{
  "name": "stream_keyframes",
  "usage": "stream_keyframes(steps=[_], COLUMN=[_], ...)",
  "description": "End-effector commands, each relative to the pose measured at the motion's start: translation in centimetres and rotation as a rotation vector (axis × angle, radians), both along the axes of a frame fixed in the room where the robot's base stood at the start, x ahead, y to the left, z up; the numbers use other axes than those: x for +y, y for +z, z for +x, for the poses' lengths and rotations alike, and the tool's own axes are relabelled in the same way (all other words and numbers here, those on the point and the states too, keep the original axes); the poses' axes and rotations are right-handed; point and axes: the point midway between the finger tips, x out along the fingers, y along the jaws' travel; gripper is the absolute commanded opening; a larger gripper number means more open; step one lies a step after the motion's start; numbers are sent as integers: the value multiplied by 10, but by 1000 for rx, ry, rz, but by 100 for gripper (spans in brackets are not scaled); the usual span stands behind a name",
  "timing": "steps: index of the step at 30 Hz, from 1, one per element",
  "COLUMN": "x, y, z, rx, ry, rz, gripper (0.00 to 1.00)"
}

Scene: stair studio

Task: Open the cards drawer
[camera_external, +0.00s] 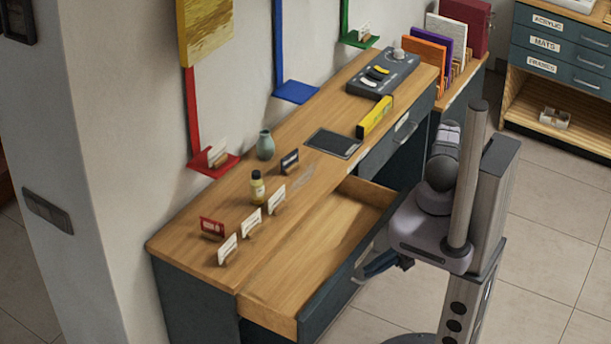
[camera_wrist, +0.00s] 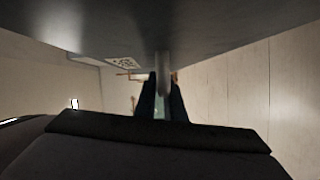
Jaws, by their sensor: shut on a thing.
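The near desk drawer (camera_external: 315,240) is pulled well out, and its wooden inside looks empty. Its dark front (camera_external: 325,305) carries a pale label, too small to read, and a metal handle (camera_external: 357,277). My gripper (camera_external: 372,266) is at this handle, partly hidden behind my arm. In the wrist view, both dark fingers of my gripper (camera_wrist: 162,82) stand on either side of the handle (camera_wrist: 163,66), shut on it. The drawer front (camera_wrist: 230,25) fills the top of that view.
A second desk drawer (camera_external: 385,150), farther back, is closed. Tiled floor (camera_external: 545,235) lies clear at right.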

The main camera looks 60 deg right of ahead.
Motion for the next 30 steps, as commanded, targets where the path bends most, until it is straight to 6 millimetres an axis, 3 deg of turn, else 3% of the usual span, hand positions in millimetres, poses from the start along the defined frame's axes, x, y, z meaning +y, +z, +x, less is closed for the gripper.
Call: stream_keyframes(steps=[6, 7, 9, 23, 30], x=[-1, -1, -1, -1, -10], y=[-2, -2, -1, 0, 0], z=[1, 1, 1, 0, -2], rx=[2, 2, 1, 1, -2], ry=[-3, -3, -2, -1, -5], rz=[-4, -4, -3, -1, 0], gripper=[0, 14, 28, 28, 28])
